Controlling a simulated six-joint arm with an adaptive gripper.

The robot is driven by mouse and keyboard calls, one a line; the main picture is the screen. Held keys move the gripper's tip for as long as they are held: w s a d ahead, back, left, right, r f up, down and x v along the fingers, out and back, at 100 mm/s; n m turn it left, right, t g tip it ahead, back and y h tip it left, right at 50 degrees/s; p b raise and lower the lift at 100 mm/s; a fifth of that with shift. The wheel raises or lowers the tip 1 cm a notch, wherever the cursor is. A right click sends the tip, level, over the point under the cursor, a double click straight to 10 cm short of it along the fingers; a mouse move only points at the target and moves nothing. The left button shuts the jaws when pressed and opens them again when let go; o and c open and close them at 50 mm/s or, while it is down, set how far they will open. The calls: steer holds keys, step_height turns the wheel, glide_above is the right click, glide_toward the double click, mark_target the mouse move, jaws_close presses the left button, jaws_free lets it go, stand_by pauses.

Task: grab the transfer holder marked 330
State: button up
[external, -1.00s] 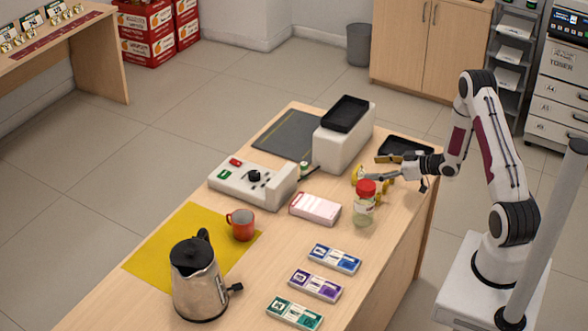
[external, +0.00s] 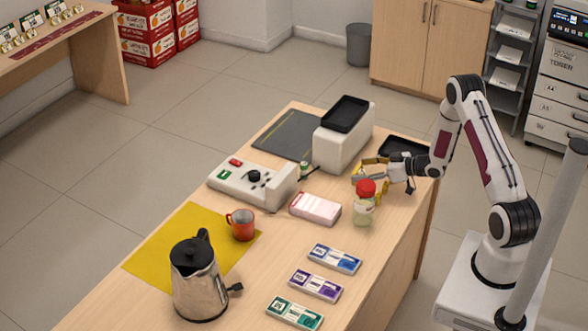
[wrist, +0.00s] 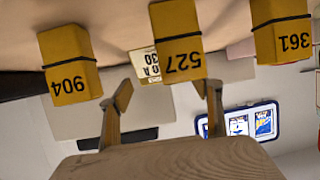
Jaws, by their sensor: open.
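In the wrist view several yellow block-shaped holders show upside down. One reads 904 (wrist: 70,64), one in the middle reads 527 (wrist: 178,40), and one at the right reads 361 (wrist: 281,30). A cream label (wrist: 147,65) ending in 30 is partly hidden behind the 527 block; its full number cannot be read. My gripper (wrist: 165,91) is open, with its two fingers apart below the 904 and 527 blocks in the picture and nothing between them. In the external view my gripper (external: 366,169) is at the yellow holders, which it mostly hides.
A red-lidded jar (external: 364,207) stands just in front of my gripper. A pink-and-white box (external: 315,208), a white machine (external: 343,145) and a black tray (external: 404,146) are near. A red mug (external: 242,224) and kettle (external: 198,281) stand farther left.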

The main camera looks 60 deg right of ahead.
steer(key=shift+x, duration=1.2)
steer(key=c, duration=1.2)
